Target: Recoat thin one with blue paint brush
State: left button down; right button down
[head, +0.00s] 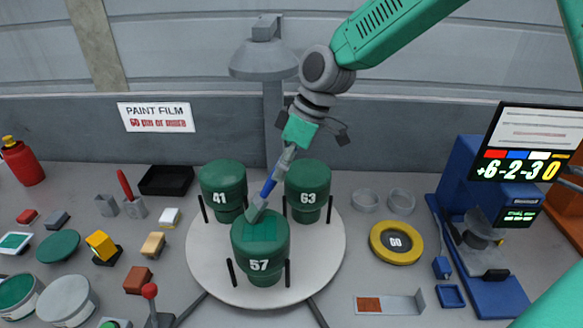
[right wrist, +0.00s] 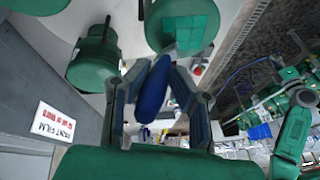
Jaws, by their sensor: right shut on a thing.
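Three dark green cylinders stand on a round pale turntable (head: 210,262): one marked 41 (head: 223,185), one marked 63 (head: 308,185) and one marked 57 (head: 260,262). My right gripper (head: 287,158) is shut on the blue-handled paint brush (head: 267,190), slanting down to the left. The brush head is at the top back of cylinder 57, where a brighter green patch shows; I cannot tell whether it touches. In the right wrist view the blue handle (right wrist: 154,88) sits between the fingers (right wrist: 152,75), with the patched cylinder top (right wrist: 185,28) beyond. My left gripper is not in view.
A wall sign (head: 157,117) reads PAINT FILM, with 60 below. A yellow ring marked 60 (head: 396,243) and a blue instrument (head: 490,280) are at right. Paint cans (head: 67,300), coloured blocks and a black tray (head: 166,180) crowd the left. A grey lamp-like hood (head: 264,60) stands behind.

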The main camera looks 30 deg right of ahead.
jog(key=shift+w+a, duration=0.3)
jog(key=shift+a, duration=0.2)
jog(key=shift+w+a, duration=0.3)
jog(key=shift+a, duration=0.2)
jog(key=shift+r, duration=3)
jog(key=shift+r, duration=1.5)
